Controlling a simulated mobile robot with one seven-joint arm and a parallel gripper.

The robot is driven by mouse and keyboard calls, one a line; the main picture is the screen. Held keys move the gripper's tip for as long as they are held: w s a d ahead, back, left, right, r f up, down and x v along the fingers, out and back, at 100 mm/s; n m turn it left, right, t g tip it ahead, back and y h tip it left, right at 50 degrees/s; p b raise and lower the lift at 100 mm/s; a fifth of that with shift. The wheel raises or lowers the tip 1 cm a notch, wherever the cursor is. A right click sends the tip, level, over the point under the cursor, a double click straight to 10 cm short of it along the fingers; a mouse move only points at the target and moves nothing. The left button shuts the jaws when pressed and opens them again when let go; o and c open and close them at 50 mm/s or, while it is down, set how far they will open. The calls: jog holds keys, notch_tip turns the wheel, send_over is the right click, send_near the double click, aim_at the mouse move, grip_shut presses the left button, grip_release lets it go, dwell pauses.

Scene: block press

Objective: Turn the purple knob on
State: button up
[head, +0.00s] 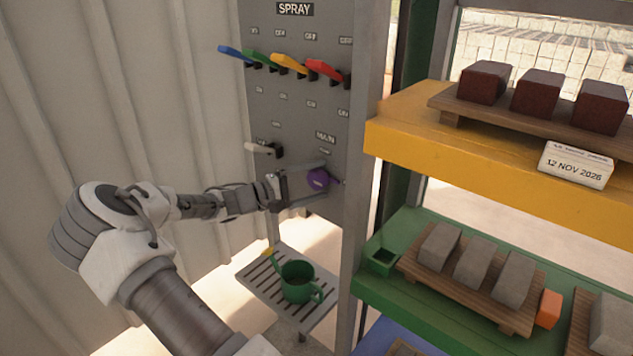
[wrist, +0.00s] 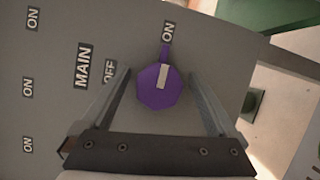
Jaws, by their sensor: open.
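The purple knob (head: 317,180) is on the lower part of the grey panel (head: 296,112), below the MAIN label. In the wrist view the knob (wrist: 158,90) has a pale stripe and a narrow purple pointer towards the ON label (wrist: 167,33). The OFF label (wrist: 109,72) is to the left, partly hidden by a finger. My gripper (head: 322,178) is open at the panel, with one finger on each side of the knob. In the wrist view my gripper (wrist: 160,75) shows gaps between both fingers and the knob.
Blue, green, yellow and red levers (head: 289,64) stick out above, under the SPRAY sign. A white lever (head: 262,148) is left of the knob. A green watering can (head: 297,284) stands on a slatted tray (head: 262,281) below. Shelves with blocks (head: 400,130) stand at the right.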

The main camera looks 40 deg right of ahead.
jog(key=p+v, duration=0.1)
jog(key=v, duration=1.6)
jog(key=shift+p, duration=0.3)
jog(key=s+a+r+n+t+y+p, duration=0.1)
jog(key=s+a+r+t+y+p, duration=0.9)
jog(key=s+a+r+y, duration=0.7)
jog(key=s+a+r, duration=0.4)
jog(key=s, duration=0.3)
jog(key=shift+s+a+n+t, duration=0.2)
jog(key=shift+n+t, duration=0.1)
jog(key=shift+t, duration=0.1)
